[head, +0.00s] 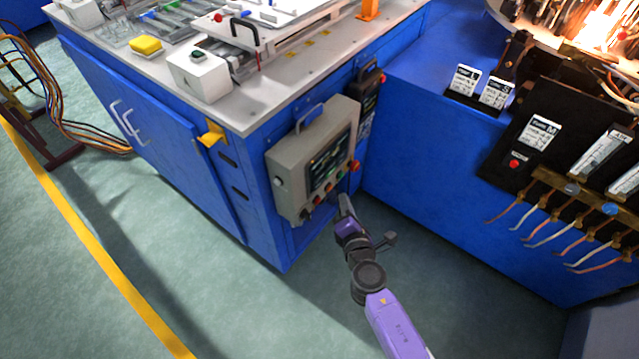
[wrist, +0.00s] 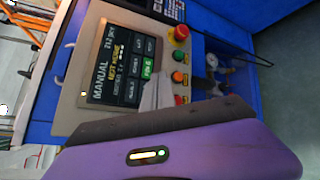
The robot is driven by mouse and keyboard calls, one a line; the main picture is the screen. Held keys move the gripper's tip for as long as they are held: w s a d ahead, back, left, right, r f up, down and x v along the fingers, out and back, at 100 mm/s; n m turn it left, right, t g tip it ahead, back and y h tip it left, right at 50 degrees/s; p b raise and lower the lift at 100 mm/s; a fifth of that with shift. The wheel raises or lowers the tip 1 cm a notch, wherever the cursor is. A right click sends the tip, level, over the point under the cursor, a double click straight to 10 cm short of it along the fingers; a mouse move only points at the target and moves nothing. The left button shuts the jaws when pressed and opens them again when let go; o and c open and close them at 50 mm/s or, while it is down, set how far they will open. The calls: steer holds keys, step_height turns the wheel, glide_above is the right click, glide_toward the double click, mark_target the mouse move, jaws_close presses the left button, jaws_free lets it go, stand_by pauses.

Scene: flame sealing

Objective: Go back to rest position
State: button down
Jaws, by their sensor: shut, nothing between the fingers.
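My gripper (head: 344,203) is shut and empty in the head view, at the end of my purple arm. It is just in front of the lower right of a grey control panel (head: 287,166), close to its row of buttons. I cannot tell whether it touches the panel. In the wrist view the fingers (wrist: 160,92) lie in front of the panel near the coloured buttons. The panel's screen (wrist: 123,62) is lit and reads "MANUAL". A red knob (wrist: 181,33) is at the panel's upper right in the wrist view.
The panel hangs on a blue cabinet (head: 150,150) with a white top. A blue machine (head: 440,150) with bright flames above stands to the right. Hanging cables (head: 545,222) are at its front. Green floor (head: 60,280) is free at the lower left.

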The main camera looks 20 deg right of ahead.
stand_by(0.3)
steer(key=s+r+m, duration=0.7)
steer(key=s, duration=0.6)
steer(key=s+r+m+y, duration=0.1)
steer(key=s+r+m, duration=0.6)
steer(key=s, duration=0.7)
steer(key=s+r+m+y, duration=0.1)
steer(key=s+r+m, duration=0.6)
steer(key=s, duration=0.7)
steer(key=shift+s+a+m, duration=0.2)
steer(key=shift+a+m, duration=0.05)
steer(key=shift+m, duration=0.65)
